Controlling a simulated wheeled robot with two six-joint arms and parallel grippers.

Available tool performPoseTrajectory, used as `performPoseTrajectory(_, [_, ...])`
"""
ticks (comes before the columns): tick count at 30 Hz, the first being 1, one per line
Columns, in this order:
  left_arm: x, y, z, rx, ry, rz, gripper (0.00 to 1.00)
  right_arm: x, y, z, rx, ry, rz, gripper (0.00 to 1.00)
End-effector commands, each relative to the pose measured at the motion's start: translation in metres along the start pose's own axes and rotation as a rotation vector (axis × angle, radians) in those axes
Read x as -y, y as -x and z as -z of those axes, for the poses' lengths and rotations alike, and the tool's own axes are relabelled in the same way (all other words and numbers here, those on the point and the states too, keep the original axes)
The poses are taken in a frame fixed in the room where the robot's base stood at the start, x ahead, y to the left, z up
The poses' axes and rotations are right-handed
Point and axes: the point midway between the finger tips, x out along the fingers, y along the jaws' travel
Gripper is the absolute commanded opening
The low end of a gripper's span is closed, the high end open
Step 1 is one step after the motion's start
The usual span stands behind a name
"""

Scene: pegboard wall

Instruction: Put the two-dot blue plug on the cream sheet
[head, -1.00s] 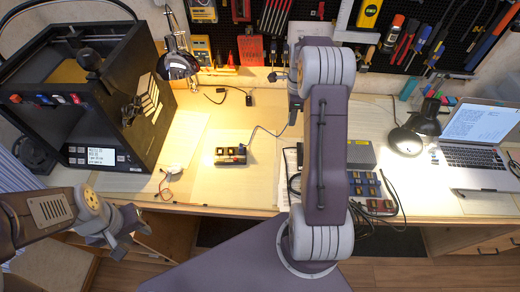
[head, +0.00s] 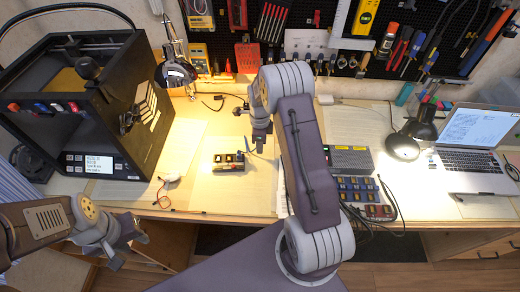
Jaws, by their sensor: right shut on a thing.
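My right gripper (head: 258,143) hangs over the bench, just right of a small dark box (head: 229,161) with several pale-topped blocks. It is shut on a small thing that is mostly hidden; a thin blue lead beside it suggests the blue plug. Its dots are too small to see. A pale cream sheet (head: 186,145) lies flat left of the box, partly beside the printer. The bench under the box is also pale, so sheet edges there are hard to tell. My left gripper (head: 127,251) is open and empty, low at the bench's front left.
A black 3D printer (head: 85,110) stands at the left. A desk lamp (head: 176,72) stands behind the sheet. A tray of several blue blocks (head: 362,190) and a grey box (head: 350,159) lie right of my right arm. A laptop (head: 473,150) is far right.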

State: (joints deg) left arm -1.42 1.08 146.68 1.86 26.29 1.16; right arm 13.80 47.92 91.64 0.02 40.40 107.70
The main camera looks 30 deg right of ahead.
Motion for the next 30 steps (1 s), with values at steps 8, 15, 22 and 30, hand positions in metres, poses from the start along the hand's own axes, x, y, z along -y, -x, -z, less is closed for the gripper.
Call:
performPoseTrajectory(8, [0.0,0.0,0.0,0.0,0.0,0.0,0.36,0.0,-0.025,0.0,0.0,0.0,0.0,0.0])
performPoseTrajectory(15, [0.0,-0.002,0.0,0.0,0.0,0.0,0.36,0.0,-0.028,0.001,0.0,0.0,-0.001,0.22])
performPoseTrajectory(22, [0.0,-0.001,0.0,0.0,0.0,0.0,0.36,0.0,-0.028,0.001,0.0,0.0,-0.001,0.35])
performPoseTrajectory(30, [0.0,0.001,0.0,0.0,0.0,0.0,0.36,0.001,-0.007,0.0,0.001,0.0,0.004,0.35])
